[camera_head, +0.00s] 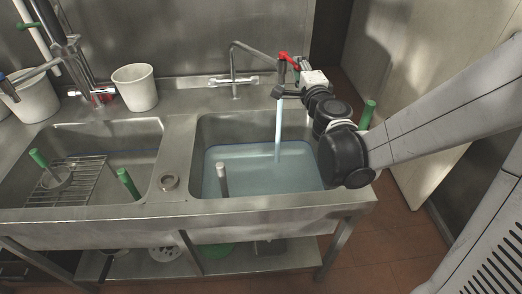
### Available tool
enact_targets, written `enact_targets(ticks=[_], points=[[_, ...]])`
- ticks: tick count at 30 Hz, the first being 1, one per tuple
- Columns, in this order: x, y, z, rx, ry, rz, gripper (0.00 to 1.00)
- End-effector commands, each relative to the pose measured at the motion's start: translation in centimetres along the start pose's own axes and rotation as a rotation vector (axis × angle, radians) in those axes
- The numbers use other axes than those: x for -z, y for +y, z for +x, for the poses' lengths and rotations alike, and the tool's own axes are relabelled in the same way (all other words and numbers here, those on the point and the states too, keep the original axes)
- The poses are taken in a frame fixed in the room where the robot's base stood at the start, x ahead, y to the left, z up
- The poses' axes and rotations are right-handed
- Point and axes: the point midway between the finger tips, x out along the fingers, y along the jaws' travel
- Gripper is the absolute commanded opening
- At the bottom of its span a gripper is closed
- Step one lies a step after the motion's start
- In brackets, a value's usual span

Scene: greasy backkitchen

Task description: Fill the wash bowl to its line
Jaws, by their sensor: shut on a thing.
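The wash bowl is the right-hand steel sink basin (208,131), with pale blue water (255,165) covering its floor. A darker blue edge runs along the water's rim against the walls; I cannot tell whether it is the fill line. A bent steel tap (234,62) stands behind it, and a stream of water (278,130) falls from its outlet into the basin. My gripper (291,66) is at the tap's outlet end, shut on what looks like a red handle (284,57). My arm partly hides the grip and the basin's right rim.
An upright grey pipe (222,178) stands in the water. A green-topped post (367,114) is near my arm. Open floor lies to the right.

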Motion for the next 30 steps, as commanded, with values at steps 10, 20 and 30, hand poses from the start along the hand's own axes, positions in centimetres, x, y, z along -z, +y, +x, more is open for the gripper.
enact_targets(ticks=[10, 20, 30], points=[[2.5, 0.1, 1.2, 0.000, 0.005, 0.000, 0.00], [2.9, 0.0, 1.4, 0.000, 0.005, 0.000, 0.00], [3.9, 0.1, 2.5, 0.000, 0.007, 0.000, 0.00]])
